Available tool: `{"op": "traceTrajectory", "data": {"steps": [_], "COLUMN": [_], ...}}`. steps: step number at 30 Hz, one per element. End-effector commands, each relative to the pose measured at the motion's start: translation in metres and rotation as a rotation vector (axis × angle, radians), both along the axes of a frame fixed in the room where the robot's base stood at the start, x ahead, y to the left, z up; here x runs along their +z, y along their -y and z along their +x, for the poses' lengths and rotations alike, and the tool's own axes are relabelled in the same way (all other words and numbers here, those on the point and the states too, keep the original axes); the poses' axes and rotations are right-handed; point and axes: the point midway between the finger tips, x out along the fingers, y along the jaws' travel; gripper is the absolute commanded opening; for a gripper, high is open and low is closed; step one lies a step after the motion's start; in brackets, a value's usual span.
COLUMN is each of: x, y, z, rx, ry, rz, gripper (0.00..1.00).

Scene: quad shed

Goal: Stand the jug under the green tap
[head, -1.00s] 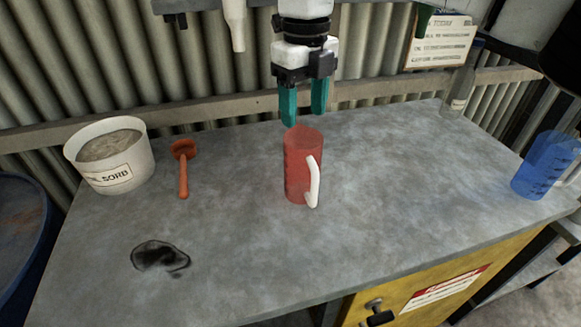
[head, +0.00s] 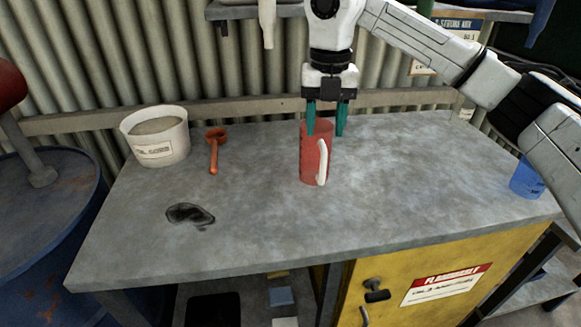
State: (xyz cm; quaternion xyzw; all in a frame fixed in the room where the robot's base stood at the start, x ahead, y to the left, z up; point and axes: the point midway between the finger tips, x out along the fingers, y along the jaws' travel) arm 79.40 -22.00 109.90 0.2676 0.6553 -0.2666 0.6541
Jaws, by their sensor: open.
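A red see-through jug (head: 310,160) with a white handle on its right stands upright on the grey bench. My gripper (head: 327,128) is open, its two teal fingers pointing down at the jug's rim. The left finger overlaps the rim and the right finger shows just past its right side; I cannot tell whether they touch it. A blue jug (head: 524,178) stands at the bench's right end, partly hidden by my arm. A small green piece (head: 425,7) shows at the top edge; I cannot tell whether it is the green tap.
A blue drum (head: 45,225) is on the left, a yellow cabinet (head: 385,275) below. The bench front is clear.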

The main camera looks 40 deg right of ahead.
Motion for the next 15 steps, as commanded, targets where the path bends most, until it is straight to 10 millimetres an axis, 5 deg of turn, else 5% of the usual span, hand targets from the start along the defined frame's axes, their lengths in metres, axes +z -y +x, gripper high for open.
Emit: {"op": "traceTrajectory", "data": {"steps": [15], "x": [-0.055], "y": [0.004], "z": [-0.003], "rx": [-0.023], "ry": [0.001], "rz": [-0.001], "gripper": [0.48]}}
